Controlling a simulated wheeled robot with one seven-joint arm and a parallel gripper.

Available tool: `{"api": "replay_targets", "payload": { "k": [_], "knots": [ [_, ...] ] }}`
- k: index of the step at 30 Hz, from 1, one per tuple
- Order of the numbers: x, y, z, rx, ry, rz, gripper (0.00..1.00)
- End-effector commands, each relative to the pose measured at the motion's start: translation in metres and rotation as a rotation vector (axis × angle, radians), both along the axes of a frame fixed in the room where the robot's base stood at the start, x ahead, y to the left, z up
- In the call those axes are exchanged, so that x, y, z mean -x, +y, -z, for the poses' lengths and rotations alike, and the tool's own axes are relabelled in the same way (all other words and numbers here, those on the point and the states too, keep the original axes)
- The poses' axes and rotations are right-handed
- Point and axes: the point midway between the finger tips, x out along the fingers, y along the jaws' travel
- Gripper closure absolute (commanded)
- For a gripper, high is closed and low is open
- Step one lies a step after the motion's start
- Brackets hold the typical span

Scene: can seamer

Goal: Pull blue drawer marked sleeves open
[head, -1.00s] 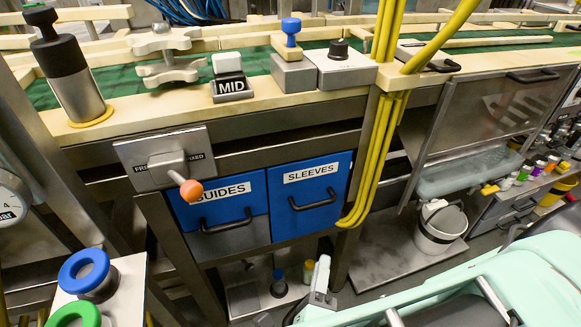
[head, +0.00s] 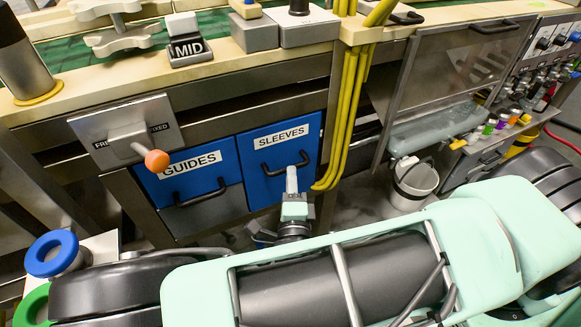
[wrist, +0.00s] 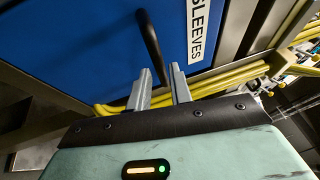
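The blue sleeves drawer (head: 252,152) is shut in the bench front, with a white SLEEVES label and a black bar handle (head: 303,160). In the wrist view the drawer (wrist: 75,45) fills the upper left, and its handle (wrist: 148,35) runs down toward the fingertips. My gripper (head: 291,170) is in front of this handle and overlaps it in the head view. In the wrist view my gripper (wrist: 161,75) is open, with a gap between its two grey fingers. The handle's lower end shows at this gap; whether the fingers touch it I cannot tell.
The blue guides drawer (head: 190,172) is left of it, with an orange-knobbed lever (head: 157,160) above. Yellow hoses (head: 347,115) hang close to the sleeves drawer's right side. A white bucket (head: 413,185) stands farther right under the bench.

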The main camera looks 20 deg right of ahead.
Motion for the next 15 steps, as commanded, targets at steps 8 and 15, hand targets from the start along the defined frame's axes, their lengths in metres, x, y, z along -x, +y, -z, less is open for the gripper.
{"api": "replay_targets", "payload": {
  "k": [8,15],
  "knots": [
    [-0.029,-0.013,-0.005,0.0,0.0,0.001,0.79],
    [-0.033,-0.014,-0.006,-0.001,0.0,0.0,0.79]
  ]
}}
